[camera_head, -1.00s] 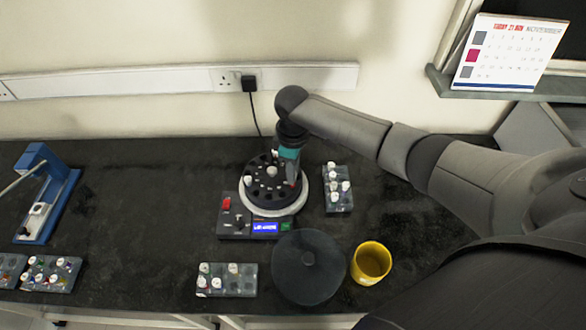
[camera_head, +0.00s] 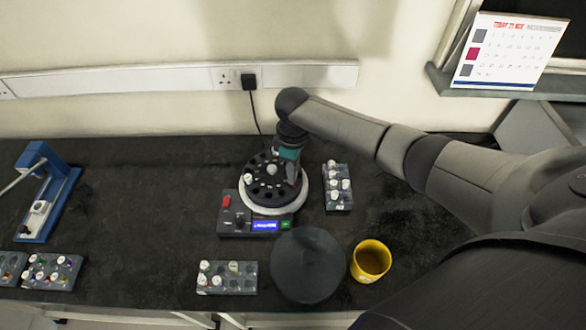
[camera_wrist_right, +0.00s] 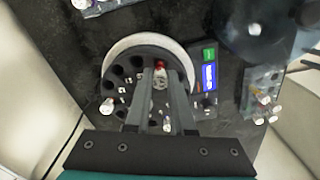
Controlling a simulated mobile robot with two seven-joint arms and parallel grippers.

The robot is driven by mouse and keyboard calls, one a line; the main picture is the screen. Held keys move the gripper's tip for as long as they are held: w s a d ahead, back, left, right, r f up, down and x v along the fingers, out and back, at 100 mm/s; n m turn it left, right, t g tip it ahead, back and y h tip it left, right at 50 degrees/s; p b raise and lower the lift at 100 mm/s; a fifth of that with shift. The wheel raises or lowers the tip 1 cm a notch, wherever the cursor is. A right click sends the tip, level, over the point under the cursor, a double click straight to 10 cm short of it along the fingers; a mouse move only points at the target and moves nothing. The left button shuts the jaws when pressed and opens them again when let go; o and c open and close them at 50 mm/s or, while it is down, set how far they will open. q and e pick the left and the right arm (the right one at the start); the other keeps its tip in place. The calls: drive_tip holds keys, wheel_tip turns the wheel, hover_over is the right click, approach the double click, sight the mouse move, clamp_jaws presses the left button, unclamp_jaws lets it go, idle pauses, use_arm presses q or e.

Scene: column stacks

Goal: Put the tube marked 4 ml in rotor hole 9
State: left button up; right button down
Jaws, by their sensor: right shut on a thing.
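The round dark rotor (camera_head: 262,188) sits in the white-rimmed centrifuge (camera_head: 283,209) in the middle of the bench. It also shows in the wrist view (camera_wrist_right: 121,68), with several empty holes and a few pale-topped tubes. My right gripper (camera_head: 294,181) reaches down over the rotor's right side. In the wrist view my right gripper (camera_wrist_right: 164,76) is shut on a tube with a red cap (camera_wrist_right: 160,64), at the rotor near its rim. I cannot tell how deep the tube sits. Volume marks and hole numbers are too small to read. My left gripper is not in view.
A tube rack (camera_head: 338,187) stands right of the centrifuge, and another rack (camera_head: 227,288) in front. A dark round lid (camera_head: 307,267) and yellow cup (camera_head: 371,261) lie at the front right. A blue device (camera_head: 40,205) and more racks (camera_head: 50,284) are at left.

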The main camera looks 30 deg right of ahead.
drive_tip(key=shift+f, duration=0.2)
idle(0.4)
drive_tip(key=shift+f+b, duration=0.85)
drive_tip(key=shift+f, duration=0.4)
drive_tip(key=shift+c, duration=1.8)
unclamp_jaws()
drive_tip(key=shift+r, duration=0.15)
drive_tip(key=shift+r+p, duration=2.9)
drive_tip(key=shift+p, duration=0.65)
